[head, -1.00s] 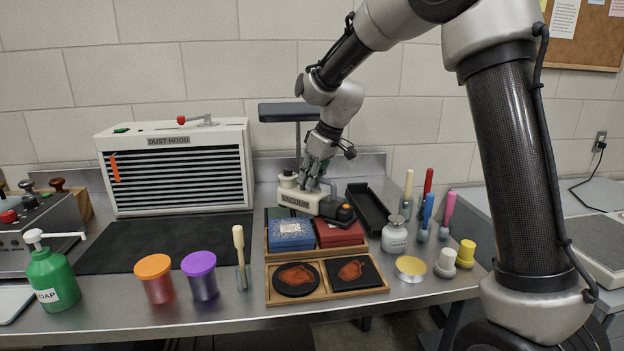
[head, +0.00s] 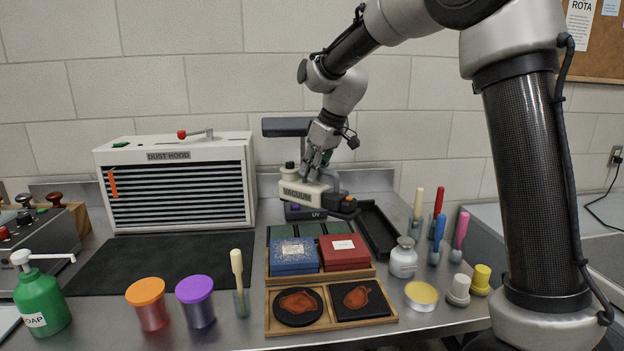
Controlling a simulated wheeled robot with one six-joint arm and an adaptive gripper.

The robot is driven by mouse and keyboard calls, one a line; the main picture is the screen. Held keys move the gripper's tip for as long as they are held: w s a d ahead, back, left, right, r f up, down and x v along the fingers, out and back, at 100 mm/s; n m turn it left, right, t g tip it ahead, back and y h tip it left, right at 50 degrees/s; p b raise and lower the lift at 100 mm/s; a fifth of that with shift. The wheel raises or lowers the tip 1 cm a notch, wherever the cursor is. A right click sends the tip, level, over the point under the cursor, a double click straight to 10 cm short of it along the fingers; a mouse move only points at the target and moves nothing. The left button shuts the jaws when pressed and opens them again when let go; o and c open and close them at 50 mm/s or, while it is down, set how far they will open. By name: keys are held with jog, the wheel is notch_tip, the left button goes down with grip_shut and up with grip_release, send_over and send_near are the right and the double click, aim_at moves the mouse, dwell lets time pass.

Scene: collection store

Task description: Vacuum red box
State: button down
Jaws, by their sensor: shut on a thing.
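The red box (head: 344,252) sits in a wooden tray (head: 372,272), right of a speckled blue box (head: 292,257). It has a white label on top. My gripper (head: 312,172) is shut on the vacuum (head: 297,193), a cream hand-held unit with a dark end and an orange button. The vacuum is held behind and above the boxes, apart from the red box in the picture. The fingers partly hide its handle.
A UV device (head: 303,213) stands behind the boxes, beside a black tray (head: 378,232). In front is a tray with two dark plaques (head: 362,300). The dark mat (head: 150,265) is clear.

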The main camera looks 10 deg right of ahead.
jog(key=shift+r, duration=1.25)
